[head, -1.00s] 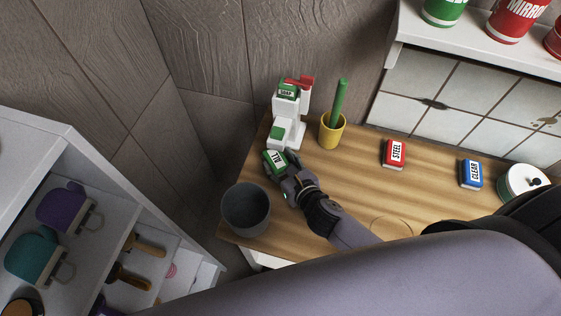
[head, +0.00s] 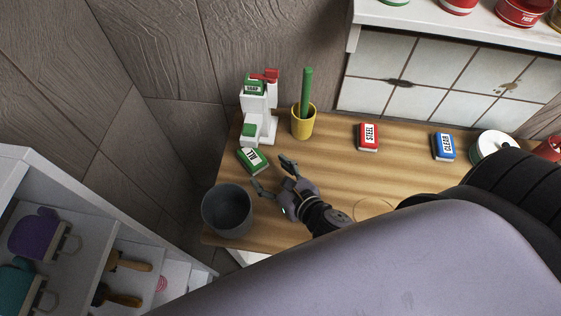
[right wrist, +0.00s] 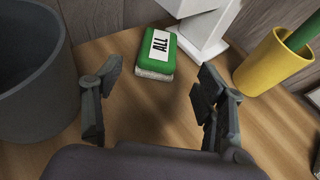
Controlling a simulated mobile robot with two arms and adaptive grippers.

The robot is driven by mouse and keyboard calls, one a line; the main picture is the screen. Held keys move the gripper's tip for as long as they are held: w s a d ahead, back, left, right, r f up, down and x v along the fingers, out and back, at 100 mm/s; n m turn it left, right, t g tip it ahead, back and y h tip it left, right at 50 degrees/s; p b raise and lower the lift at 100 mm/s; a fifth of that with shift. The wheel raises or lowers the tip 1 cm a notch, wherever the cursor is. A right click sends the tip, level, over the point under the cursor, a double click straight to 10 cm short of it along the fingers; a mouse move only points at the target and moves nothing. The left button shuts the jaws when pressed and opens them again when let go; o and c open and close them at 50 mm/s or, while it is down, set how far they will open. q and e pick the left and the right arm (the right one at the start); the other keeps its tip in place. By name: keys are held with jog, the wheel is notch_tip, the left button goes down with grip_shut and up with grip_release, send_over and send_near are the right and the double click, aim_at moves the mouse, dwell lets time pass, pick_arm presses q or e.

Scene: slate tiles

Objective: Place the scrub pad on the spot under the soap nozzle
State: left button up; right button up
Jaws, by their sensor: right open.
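The green scrub pad (head: 253,161) marked "ALL" lies flat on the wooden counter, just in front of the white soap dispenser (head: 256,102). I cannot make out a marked spot under the nozzle. My right gripper (head: 273,174) is open and empty, to the right of and nearer than the pad. In the right wrist view the pad (right wrist: 156,53) lies beyond the spread fingers (right wrist: 156,88), apart from them. My left gripper is not in view.
A grey bin (head: 228,210) stands left of my right gripper. A yellow cup (head: 303,122) with a green handle stands beside the dispenser. Red "STEEL" (head: 368,137) and blue "CLEAR" (head: 443,147) pads lie to the right. Shelves (head: 75,225) stand at left. The middle counter is clear.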

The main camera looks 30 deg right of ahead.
jog(key=shift+v, duration=2.15)
dwell(0.4)
